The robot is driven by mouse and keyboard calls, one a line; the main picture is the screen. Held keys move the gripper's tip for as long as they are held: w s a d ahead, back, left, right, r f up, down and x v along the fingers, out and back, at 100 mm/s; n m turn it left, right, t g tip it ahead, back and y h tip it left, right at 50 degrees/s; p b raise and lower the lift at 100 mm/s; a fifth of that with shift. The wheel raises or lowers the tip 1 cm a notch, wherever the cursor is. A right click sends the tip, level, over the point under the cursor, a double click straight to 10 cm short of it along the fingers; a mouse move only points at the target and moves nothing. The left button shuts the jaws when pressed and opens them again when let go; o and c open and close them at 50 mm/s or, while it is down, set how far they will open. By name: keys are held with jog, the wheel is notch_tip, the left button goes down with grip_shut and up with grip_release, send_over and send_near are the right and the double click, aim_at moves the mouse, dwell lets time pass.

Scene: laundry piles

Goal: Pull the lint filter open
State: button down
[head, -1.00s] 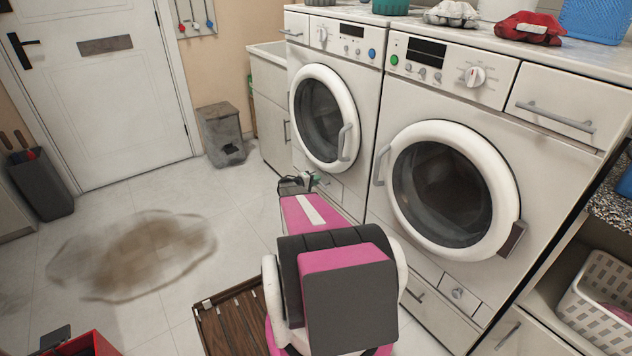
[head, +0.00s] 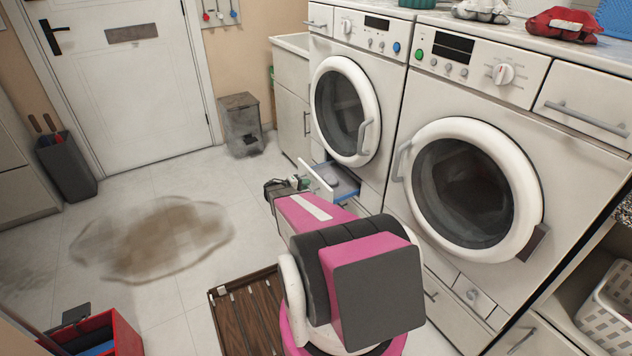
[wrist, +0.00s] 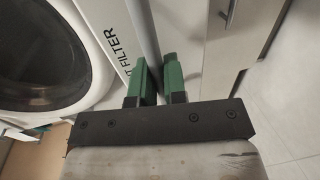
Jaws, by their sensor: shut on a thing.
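The lint filter drawer (head: 318,181) stands pulled out from the lower front of the left machine in the head view. Its white front panel is away from the machine, with a grey interior and a blue edge behind it. In the wrist view the lint filter (wrist: 112,45) shows as a white panel with the dark word "FILTER". The exact part between the fingertips is partly hidden.
The left machine's round door (head: 346,111) is closed above the drawer. The right machine (head: 470,190) stands beside it. A slatted wooden mat (head: 245,320), a red bin (head: 125,335) and a brown floor stain (head: 155,240) lie left of my arm. Open floor lies between.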

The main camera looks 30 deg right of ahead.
jog(key=shift+f+v, duration=0.15)
jog(key=shift+v, duration=0.6)
jog(key=shift+f+v, duration=0.15)
jog(key=shift+v, duration=0.65)
jog(key=c, duration=1.2)
grip_release()
jog(key=v, duration=1)
jog(key=shift+a+r, duration=0.15)
jog(key=shift+a, duration=0.25)
